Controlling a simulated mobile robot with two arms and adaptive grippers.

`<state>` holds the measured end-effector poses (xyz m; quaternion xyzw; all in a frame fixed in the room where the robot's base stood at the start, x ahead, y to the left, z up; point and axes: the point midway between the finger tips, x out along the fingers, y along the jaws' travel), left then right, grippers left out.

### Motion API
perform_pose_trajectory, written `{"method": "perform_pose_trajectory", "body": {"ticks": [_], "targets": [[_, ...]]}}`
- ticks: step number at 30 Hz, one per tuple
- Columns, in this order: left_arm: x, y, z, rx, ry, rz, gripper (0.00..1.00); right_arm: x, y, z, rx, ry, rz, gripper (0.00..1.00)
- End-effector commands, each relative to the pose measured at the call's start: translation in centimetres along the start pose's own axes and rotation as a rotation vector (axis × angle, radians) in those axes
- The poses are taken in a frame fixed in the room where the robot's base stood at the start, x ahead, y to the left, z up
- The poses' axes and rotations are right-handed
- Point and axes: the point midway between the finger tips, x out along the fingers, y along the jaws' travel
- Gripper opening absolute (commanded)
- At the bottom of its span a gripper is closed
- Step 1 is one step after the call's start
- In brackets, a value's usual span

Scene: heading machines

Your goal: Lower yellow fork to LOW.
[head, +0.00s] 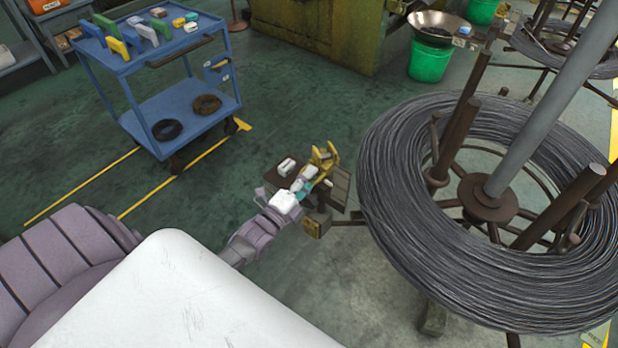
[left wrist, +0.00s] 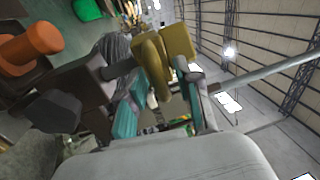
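The yellow fork (head: 326,156) sits beside the left rim of the large wire coil in the head view, with its prongs pointing up. It also shows in the left wrist view (left wrist: 152,65), near the ends of my fingers. My left gripper (head: 307,183) is right at the fork, on its near side. In the left wrist view its two teal fingers (left wrist: 165,85) stand apart, with a visible gap between them. The yellow part lies at the fingertips; whether they touch it I cannot tell. My right gripper is in neither view.
The wire coil (head: 400,235) on its stand, with brown posts, fills the right. A dark box with a white item (head: 287,166) is close to the gripper. A blue cart (head: 185,98) stands upper left. A green bucket (head: 430,62) is at the back.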

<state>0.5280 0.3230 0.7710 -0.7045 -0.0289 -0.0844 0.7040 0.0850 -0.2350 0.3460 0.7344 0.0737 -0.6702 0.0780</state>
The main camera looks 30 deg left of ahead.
Motion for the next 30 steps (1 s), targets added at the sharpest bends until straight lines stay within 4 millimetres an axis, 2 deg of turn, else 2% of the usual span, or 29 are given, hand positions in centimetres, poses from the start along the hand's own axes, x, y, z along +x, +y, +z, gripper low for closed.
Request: {"method": "perform_pose_trajectory", "body": {"ticks": [1, 5, 16, 24, 30], "targets": [[0.0, 0.0, 0.0, 0.000, 0.000, 0.000, 0.21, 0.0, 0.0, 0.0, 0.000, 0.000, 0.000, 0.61], [0.0, 0.0, 0.0, 0.000, 0.000, 0.000, 0.00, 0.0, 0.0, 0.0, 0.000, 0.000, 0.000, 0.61], [-0.1, 0.2, 0.0, 0.000, 0.000, 0.000, 0.00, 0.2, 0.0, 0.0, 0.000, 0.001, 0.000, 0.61], [-0.9, 5.0, -0.1, 0.000, -0.001, 0.005, 0.00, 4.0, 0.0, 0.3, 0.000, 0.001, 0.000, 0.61], [-1.0, 5.7, 0.0, 0.000, -0.001, 0.006, 0.00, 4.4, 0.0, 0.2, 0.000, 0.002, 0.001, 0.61]]}}
